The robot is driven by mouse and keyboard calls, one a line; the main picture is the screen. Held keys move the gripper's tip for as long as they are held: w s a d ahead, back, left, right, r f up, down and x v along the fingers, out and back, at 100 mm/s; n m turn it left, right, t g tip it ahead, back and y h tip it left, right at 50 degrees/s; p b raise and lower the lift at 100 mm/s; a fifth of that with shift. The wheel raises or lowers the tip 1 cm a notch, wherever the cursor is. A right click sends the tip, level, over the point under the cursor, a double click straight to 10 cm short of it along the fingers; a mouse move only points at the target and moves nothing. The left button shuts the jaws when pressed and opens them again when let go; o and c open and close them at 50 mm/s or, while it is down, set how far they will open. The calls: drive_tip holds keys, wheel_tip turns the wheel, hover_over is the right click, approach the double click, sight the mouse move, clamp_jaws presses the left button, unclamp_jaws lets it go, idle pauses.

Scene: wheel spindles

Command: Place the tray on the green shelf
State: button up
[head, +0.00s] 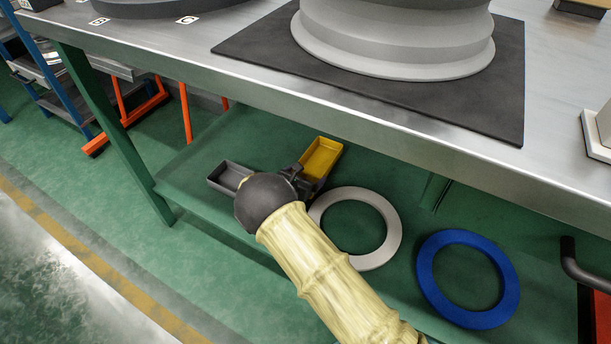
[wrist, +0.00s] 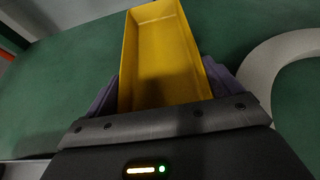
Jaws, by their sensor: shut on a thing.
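A yellow tray (head: 321,158) is at my gripper, above or on the green shelf (head: 185,178) under the metal table. In the wrist view the yellow tray (wrist: 160,55) is upright and empty, with its near end between the two fingers. My gripper (head: 298,180) is shut on it; the fingers show at both sides of the tray in the wrist view (wrist: 163,95). The green shelf also fills the back of the wrist view (wrist: 65,75). I cannot tell whether the tray's underside touches the shelf. My arm hides part of the shelf in the head view.
A dark grey tray (head: 230,176) is on the shelf left of my gripper. A white ring (head: 388,216) and a blue ring (head: 430,275) lie to the right. The metal tabletop (head: 190,75) overhangs the shelf. A green table leg (head: 118,140) stands at the left.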

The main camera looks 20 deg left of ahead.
drive_tip(key=o, duration=0.7)
drive_tip(key=shift+f, duration=0.1)
drive_tip(key=shift+r, duration=0.25)
drive_tip(key=p+v, duration=0.6)
drive_tip(key=v, duration=0.5)
drive_tip(key=shift+r, duration=0.1)
drive_tip(key=shift+s+a, duration=0.1)
drive_tip(key=shift+s, duration=0.35)
